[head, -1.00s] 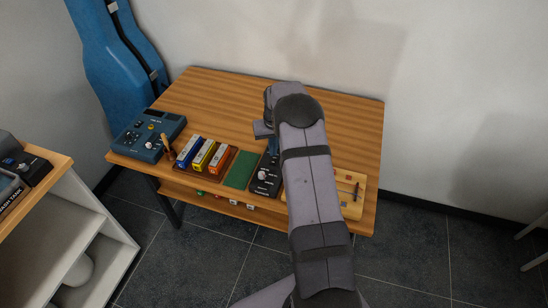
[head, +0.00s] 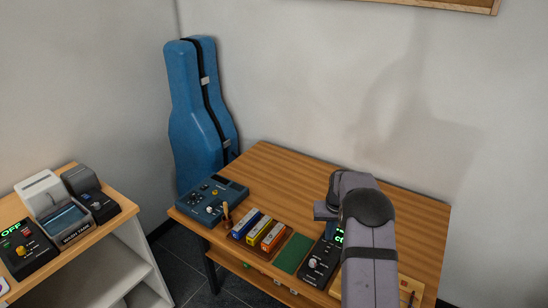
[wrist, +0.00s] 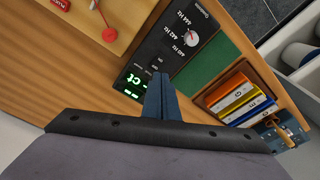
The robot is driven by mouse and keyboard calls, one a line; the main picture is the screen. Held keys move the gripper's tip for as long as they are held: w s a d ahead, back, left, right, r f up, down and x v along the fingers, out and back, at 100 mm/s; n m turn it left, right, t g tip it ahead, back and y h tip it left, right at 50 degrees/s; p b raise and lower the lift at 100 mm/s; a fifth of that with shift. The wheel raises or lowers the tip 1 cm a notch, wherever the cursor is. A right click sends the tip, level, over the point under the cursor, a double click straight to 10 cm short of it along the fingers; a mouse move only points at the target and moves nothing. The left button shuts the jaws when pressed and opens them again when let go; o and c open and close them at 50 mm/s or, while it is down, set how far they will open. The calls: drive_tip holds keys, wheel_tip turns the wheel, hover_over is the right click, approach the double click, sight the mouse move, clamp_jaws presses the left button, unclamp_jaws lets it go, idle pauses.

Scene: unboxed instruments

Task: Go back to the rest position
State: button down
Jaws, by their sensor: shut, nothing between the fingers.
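My gripper (wrist: 160,88) is shut and empty in the wrist view, its blue fingertips together beside the black tuner box. In the head view my arm reaches in from the bottom right over the table, and the fingertips are mostly hidden behind it. The black tuner box (wrist: 180,42) has a white-pointer dial with Hz marks and a lit green display. It also shows in the head view (head: 318,263), partly covered by my arm. The wooden table (head: 290,165) lies under the gripper.
A green mat (head: 293,253) and a tray with blue, yellow and orange boxes (head: 258,230) lie left of the tuner. A blue-grey device (head: 212,200) stands further left, before a blue instrument case (head: 200,115). A side bench (head: 125,222) is at left. The table's back is clear.

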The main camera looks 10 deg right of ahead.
drive_tip(key=s+a+r+n+g, duration=0.1)
drive_tip(key=s+a+r+n, duration=0.1)
drive_tip(key=s+a+r, duration=0.9)
drive_tip(key=s+a+f+n, duration=0.1)
drive_tip(key=s+a, duration=0.3)
drive_tip(key=s, duration=0.7)
drive_tip(key=s+a, duration=0.4)
drive_tip(key=s, duration=0.6)
wheel_tip(320, 180, down, 26)
drive_tip(key=b, duration=2.6)
drive_tip(key=shift+d+g, duration=0.25)
drive_tip(key=shift+g, duration=0.15)
